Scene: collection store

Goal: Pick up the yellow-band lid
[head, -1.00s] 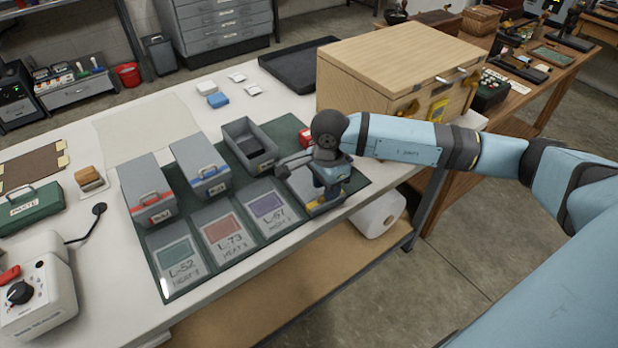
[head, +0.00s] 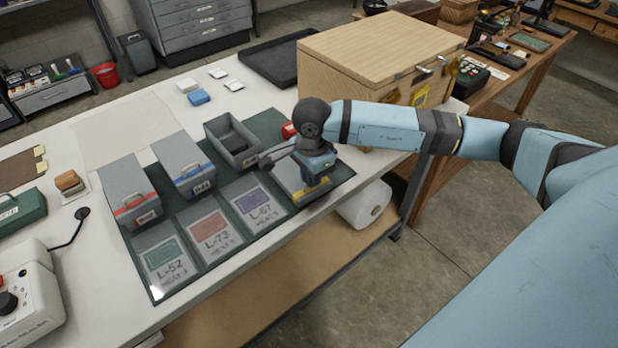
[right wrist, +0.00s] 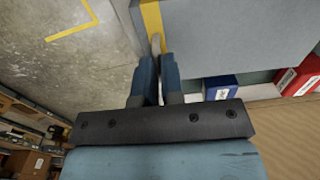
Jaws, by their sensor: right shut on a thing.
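The yellow-band lid (head: 287,178) is a grey lid at the right end of the dark green mat, partly hidden under my right gripper. In the right wrist view the grey lid (right wrist: 240,35) fills the upper right, with its yellow band (right wrist: 152,18) along one edge. My right gripper (right wrist: 157,62) is shut on the lid's grey handle. In the head view the right gripper (head: 312,185) points down at the lid's front edge. I cannot tell whether the lid is clear of what is below it. My left gripper is not in view.
Red-band (head: 130,190) and blue-band (head: 183,165) grey boxes and an open grey box (head: 232,155) stand left on the mat (head: 268,125). Labelled panels, including L-67 (head: 257,208), lie in front. A wooden chest (head: 375,50) stands close behind my right arm.

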